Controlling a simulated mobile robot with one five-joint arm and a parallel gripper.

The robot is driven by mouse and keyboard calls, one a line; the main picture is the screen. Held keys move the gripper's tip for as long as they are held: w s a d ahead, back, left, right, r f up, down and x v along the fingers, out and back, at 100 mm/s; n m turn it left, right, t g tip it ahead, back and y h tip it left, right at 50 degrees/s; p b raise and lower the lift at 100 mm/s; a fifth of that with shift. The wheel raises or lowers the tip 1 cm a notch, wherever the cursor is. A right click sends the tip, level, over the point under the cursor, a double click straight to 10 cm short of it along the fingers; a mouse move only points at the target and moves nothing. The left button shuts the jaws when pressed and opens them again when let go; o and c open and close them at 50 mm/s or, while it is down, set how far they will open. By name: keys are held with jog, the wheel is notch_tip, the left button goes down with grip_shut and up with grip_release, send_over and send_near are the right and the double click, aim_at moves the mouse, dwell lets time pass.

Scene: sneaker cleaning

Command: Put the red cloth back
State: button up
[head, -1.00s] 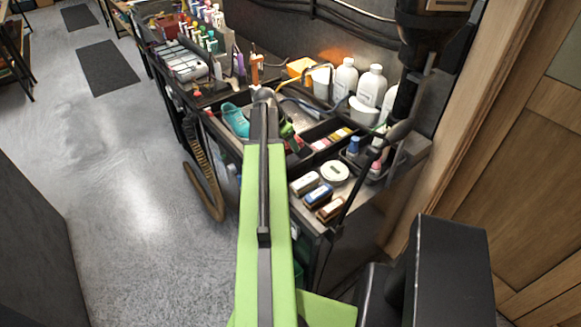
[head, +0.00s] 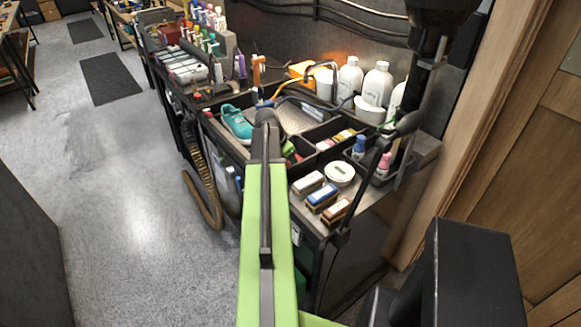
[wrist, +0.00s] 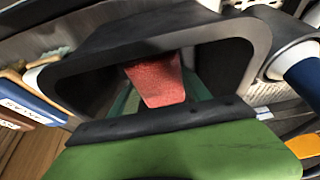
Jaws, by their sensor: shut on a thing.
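The red cloth (wrist: 158,82) is a small textured red piece in the wrist view, between the dark jaws of my gripper (wrist: 157,98). My gripper is shut on it. In the head view my arm reaches over the black divided tray on the bench. A small patch of red and green (head: 292,152) shows just right of the arm's end there; most of my gripper is hidden behind the arm. I cannot tell whether the cloth touches the tray.
A teal sneaker (head: 237,122) lies left of the arm's end. Several brushes (head: 321,195) and a round white tin (head: 340,173) lie in front at the right. White bottles (head: 376,85) stand at the back. Colourful small bottles (head: 203,35) crowd the far end.

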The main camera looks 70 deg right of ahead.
jog(key=shift+r, duration=0.1)
jog(key=shift+f+b, duration=0.35)
jog(key=shift+f, duration=0.15)
jog(key=shift+a, duration=0.15)
jog(key=o, duration=1.2)
jog(key=shift+a, duration=0.1)
jog(key=shift+r+p, duration=0.65)
jog(key=p+v, duration=1.5)
jog(key=v, duration=0.1)
jog(key=shift+r, duration=0.25)
